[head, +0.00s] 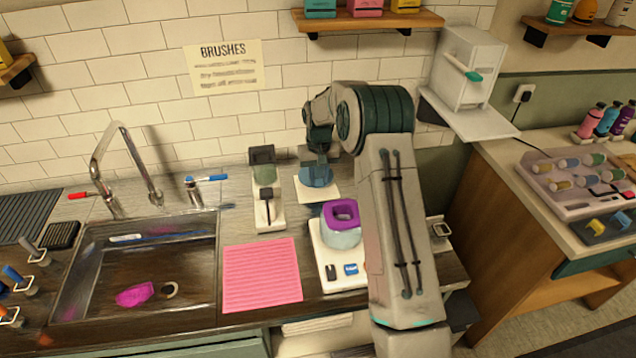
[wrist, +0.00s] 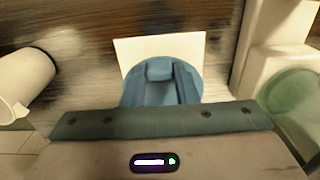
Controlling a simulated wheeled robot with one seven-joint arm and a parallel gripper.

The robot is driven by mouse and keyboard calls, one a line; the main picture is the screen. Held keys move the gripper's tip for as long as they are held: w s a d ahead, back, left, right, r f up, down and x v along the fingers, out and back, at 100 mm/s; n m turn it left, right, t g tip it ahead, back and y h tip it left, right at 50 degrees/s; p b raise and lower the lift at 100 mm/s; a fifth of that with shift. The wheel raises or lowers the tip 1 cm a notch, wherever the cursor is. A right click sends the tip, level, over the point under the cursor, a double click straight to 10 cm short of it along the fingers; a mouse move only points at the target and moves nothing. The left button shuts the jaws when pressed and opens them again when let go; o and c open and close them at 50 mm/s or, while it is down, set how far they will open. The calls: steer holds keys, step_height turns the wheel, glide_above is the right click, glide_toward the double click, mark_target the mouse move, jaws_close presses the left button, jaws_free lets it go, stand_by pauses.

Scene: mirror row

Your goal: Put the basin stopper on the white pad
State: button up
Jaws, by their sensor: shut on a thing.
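The basin stopper (head: 318,177) is a blue round piece with a raised grip. It is at the white pad (head: 320,197) behind the middle of the counter. In the wrist view the stopper (wrist: 160,72) overlaps the near part of the white pad (wrist: 126,50), whose far corners show bare. My gripper (head: 318,153) points down and is shut on the stopper's grip. I cannot tell whether the stopper's underside touches the pad or hangs just above it.
A coffee-machine-like appliance (head: 266,190) stands just left of the pad. A white tray with a purple-topped cup (head: 341,222) is in front. A pink mat (head: 262,275) lies beside the sink (head: 100,285), which holds a pink cloth (head: 135,294). A shelf (head: 370,20) hangs above.

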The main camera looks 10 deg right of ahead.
mark_target(319, 185)
steer(key=shift+f+p, duration=0.5)
steer(key=shift+f, duration=1.5)
steer(key=o, duration=1)
step_height(319, 185, up, 12)
steer(key=shift+s+r+b, duration=0.1)
steer(key=shift+r+b, duration=0.1)
steer(key=shift+b, duration=0.9)
steer(key=s+r+t, duration=0.1)
steer(key=s+r, duration=0.6)
steer(key=s, duration=0.2)
steer(key=s+r+t, duration=0.1)
steer(key=s+r, duration=0.6)
steer(key=s, duration=0.3)
steer(key=s+f+t, duration=0.1)
steer(key=s+f, duration=0.1)
steer(key=s, duration=1.7)
steer(key=shift+s+d+f+t, duration=0.2)
steer(key=shift+s+f+t, duration=0.05)
steer(key=shift+t, duration=0.15)
